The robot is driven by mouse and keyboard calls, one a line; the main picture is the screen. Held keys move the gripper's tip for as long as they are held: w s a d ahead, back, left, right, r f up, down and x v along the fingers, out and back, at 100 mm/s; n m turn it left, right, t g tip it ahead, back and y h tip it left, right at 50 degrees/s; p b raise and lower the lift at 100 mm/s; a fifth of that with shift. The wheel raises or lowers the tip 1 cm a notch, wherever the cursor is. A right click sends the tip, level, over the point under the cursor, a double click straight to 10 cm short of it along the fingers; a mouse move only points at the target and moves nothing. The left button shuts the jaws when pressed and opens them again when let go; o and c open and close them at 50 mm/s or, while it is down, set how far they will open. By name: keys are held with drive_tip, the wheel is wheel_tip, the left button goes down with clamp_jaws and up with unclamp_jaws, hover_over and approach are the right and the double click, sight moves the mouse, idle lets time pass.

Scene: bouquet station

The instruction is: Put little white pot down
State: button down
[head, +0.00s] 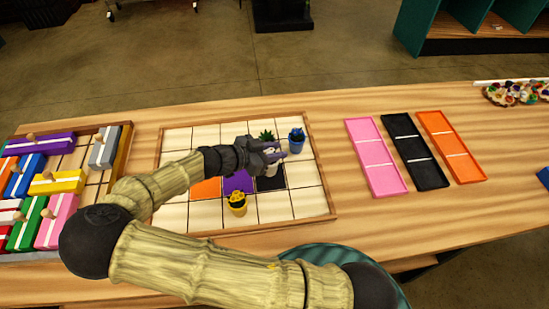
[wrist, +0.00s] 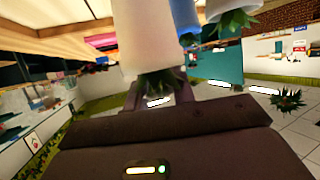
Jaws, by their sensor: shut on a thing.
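The little white pot (wrist: 145,38) is large in the wrist view, which is upside down, with its green plant toward the jaws. My gripper (head: 276,153) is shut on it, above the right part of the tiled board (head: 295,206). In the head view the gripper hides most of the pot. A pale patch shows just under the jaws, near a black square (head: 270,184). Green leaves (head: 266,135) show just behind the gripper. Whether the pot touches the board cannot be told.
A blue pot (head: 297,143) stands close to the right of my gripper. A yellow pot (head: 237,207) stands at the board's front. Pink (head: 376,157), black (head: 414,150) and orange (head: 450,146) trays lie to the right. A crate of coloured blocks (head: 122,150) is at left.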

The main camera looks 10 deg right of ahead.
drive_tip(key=shift+f, duration=0.1)
drive_tip(key=shift+f+p, duration=0.3)
drive_tip(key=shift+f, duration=1.45)
drive_tip(key=c, duration=1.2)
unclamp_jaws()
drive_tip(key=shift+o, duration=0.2)
drive_tip(key=b+v, duration=0.2)
drive_tip(key=v, duration=1)
drive_tip(key=shift+b, duration=0.35)
